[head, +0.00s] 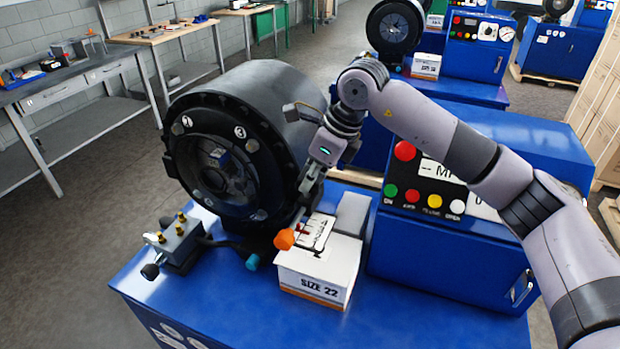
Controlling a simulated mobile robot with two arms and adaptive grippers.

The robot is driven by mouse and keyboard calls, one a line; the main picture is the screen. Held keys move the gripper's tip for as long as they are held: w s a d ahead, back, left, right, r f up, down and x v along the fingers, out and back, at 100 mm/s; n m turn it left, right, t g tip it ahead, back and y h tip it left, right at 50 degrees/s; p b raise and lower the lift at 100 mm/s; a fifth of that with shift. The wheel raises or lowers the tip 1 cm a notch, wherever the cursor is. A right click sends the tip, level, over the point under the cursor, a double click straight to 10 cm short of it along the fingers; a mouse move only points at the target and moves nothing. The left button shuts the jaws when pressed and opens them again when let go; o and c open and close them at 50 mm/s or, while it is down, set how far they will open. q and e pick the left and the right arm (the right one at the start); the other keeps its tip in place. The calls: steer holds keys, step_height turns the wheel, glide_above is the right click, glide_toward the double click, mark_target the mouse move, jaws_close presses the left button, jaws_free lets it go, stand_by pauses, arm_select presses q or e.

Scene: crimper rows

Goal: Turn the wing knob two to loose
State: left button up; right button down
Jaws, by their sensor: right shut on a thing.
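A black crimper head (222,150) with a round die opening stands on a blue bench. An orange knob (284,239) sits at its lower front right, and a blue knob (252,262) is just left of and below it. A black knob (150,271) is at the left by a small grey valve block (178,243). No number is readable on these knobs. My right gripper (298,217) reaches down from the upper right and is shut at the orange knob; the exact contact is small and partly hidden. My left gripper is not in view.
A white box marked SIZE 22 (315,281) stands close beside the right gripper. A blue control cabinet (440,242) with coloured buttons is under my right arm. The bench top (215,305) is bare at the front. Other crimpers and worktables stand behind.

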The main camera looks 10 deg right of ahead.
steer(key=n+g+b, duration=0.1)
steer(key=n+b, duration=0.1)
steer(key=n, duration=0.1)
steer(key=shift+w+f+y, duration=0.1)
steer(key=shift+w+y, duration=0.05)
steer(key=shift+y, duration=0.15)
steer(key=shift+n+g, duration=0.5)
steer(key=shift+n, duration=0.5)
steer(key=n+g, duration=0.1)
steer(key=n, duration=0.1)
steer(key=shift+w+n+b, duration=0.1)
steer(key=shift+n+b, duration=0.2)
steer(key=shift+n, duration=0.1)
steer(key=n, duration=0.1)
steer(key=n+g, duration=0.1)
steer(key=n, duration=0.1)
steer(key=n+p, duration=0.1)
steer(key=shift+w+r+n+g, duration=0.1)
steer(key=shift+r+n+g, duration=0.2)
steer(key=shift+g, duration=0.1)
steer(key=n+h+p, duration=0.1)
steer(key=n, duration=0.1)
steer(key=n+g, duration=0.1)
steer(key=n, duration=0.2)
steer(key=shift+w+a+f+h+p, duration=0.1)
steer(key=shift+h+p, duration=0.25)
steer(key=shift+h, duration=0.05)
steer(key=shift+n, duration=0.3)
